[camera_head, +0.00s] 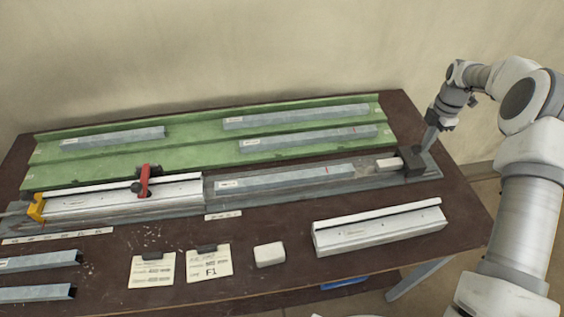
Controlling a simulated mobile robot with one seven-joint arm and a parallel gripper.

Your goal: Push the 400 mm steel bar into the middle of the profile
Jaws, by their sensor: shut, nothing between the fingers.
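A grey steel bar (285,180) with a label and a red mark lies in the grey track, its left end close to the right end of the pale profile (125,194). I cannot read its length. The profile lies in line with it at the left, under a red clamp (145,181). A yellow piece (37,208) stands at its left end. My gripper (429,140) is shut and empty at the track's right end, pointing down beside a dark block (412,160); I cannot tell if they touch. A small pale block (388,164) lies left of the dark block.
A green rack (195,148) behind holds several steel bars. A second pale profile (380,229) lies at the front right. A white block (269,254), two clipped cards (209,263) and two short channels (38,261) lie along the front. The track between bar and pale block looks mostly clear.

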